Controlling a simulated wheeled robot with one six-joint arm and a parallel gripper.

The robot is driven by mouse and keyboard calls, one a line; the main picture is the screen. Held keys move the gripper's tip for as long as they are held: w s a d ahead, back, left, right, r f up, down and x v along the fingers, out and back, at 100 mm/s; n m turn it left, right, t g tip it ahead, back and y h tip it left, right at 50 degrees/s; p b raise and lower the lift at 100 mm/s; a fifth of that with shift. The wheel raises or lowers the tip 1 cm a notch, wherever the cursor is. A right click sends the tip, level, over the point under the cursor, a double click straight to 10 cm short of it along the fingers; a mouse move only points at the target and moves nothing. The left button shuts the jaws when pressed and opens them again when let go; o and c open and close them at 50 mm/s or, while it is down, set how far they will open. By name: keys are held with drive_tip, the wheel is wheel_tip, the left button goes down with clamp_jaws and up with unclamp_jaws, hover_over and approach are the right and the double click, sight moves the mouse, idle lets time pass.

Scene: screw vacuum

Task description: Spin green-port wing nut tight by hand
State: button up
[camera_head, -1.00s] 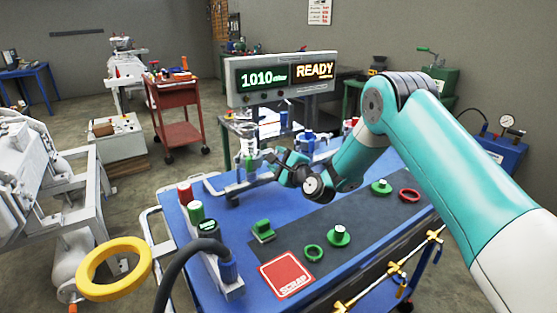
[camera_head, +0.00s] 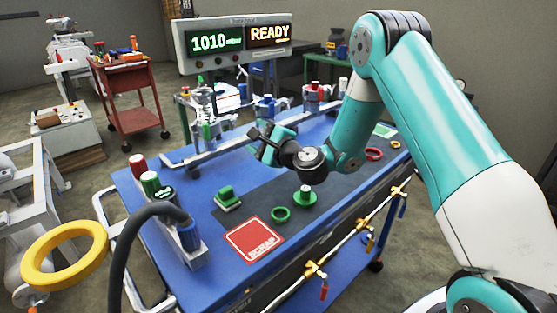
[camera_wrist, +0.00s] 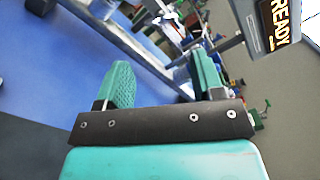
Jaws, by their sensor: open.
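The green-marked port (camera_head: 208,128) stands upright on the rail at the back left of the blue table, left of my gripper. Its metal clamp is too small to make out the wing nut. My gripper (camera_head: 262,148) is in the air over the table, to the right of the green port and apart from it. In the wrist view my gripper (camera_wrist: 163,80) has its two green padded fingers wide apart with nothing between them. Blurred port hardware (camera_wrist: 165,12) shows beyond the fingers at the top of that view.
A blue-marked port (camera_head: 266,108) and a red-marked port (camera_head: 314,95) stand farther right. A red SCRAP square (camera_head: 255,241), green block (camera_head: 227,197), green ring (camera_head: 281,214) and hose (camera_head: 125,245) are nearer. The display (camera_head: 235,42) reads 1010 and READY.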

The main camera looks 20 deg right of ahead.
drive_tip(key=b+v, duration=0.6)
drive_tip(key=v, duration=0.2)
drive_tip(key=s+a+r+n+g+y, duration=0.3)
drive_tip(key=s+a+n+g+y, duration=0.4)
drive_tip(key=s+a+n+g, duration=0.65)
drive_tip(key=s+d+f+n+g+h, duration=0.15)
drive_tip(key=s+n+h, duration=0.25)
drive_tip(key=s+n, duration=0.4)
drive_tip(key=s+d+f+n+g+h, duration=0.1)
drive_tip(key=s+n+g+h, duration=0.1)
drive_tip(key=s+n+h, duration=0.5)
wheel_tip(320, 180, up, 14)
drive_tip(key=s+m+y+p, duration=0.1)
drive_tip(key=s+y+p, duration=0.1)
drive_tip(key=p, duration=1.2)
drive_tip(key=shift+d+y, duration=0.3)
